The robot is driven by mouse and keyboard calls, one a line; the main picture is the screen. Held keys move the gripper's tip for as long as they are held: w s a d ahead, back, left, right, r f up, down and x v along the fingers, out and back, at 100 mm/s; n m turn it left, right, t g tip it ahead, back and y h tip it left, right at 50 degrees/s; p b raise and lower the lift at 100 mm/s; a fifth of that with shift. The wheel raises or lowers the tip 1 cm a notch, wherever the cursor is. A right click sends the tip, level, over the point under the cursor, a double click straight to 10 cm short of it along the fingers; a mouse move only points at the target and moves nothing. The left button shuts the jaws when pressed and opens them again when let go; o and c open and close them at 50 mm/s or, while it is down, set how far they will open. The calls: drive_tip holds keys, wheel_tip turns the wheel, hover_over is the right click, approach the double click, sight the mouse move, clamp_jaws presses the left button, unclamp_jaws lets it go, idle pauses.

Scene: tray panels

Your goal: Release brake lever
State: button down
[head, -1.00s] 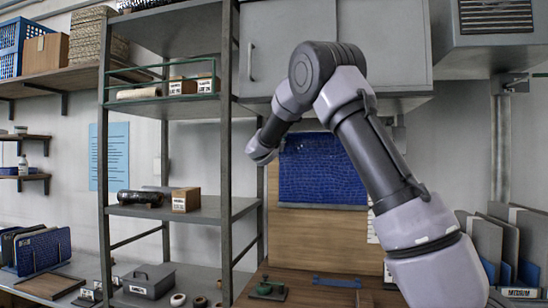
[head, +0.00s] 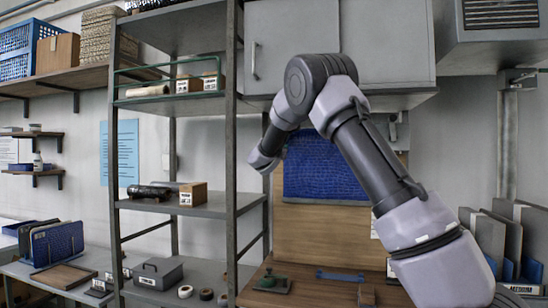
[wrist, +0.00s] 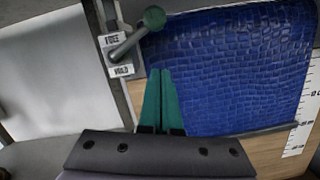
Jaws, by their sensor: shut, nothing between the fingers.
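The brake lever (wrist: 130,41) is a grey rod with a green ball knob (wrist: 154,17), seen in the wrist view at upper left. It slants up and right from its mount, beside a plate (wrist: 121,71) lettered "FREE" above and "HOLD" below. My gripper (wrist: 161,72) has green fingers, shut together and empty. In the picture, the fingertips lie below and right of the lever, apart from the knob. They overlap the left part of a blue textured panel (wrist: 230,65), which also hangs on the back wall in the head view (head: 325,167). The lever cannot be made out in the head view.
A metal shelf rack (head: 232,150) stands left of my arm. Grey cabinets (head: 340,45) hang above the blue panel. Upright grey panels (head: 510,225) stand at right.

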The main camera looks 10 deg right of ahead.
drive_tip(key=v, duration=1.9)
drive_tip(key=shift+s+d, duration=0.15)
drive_tip(key=shift+s, duration=0.4)
drive_tip(key=shift+d+r, duration=0.1)
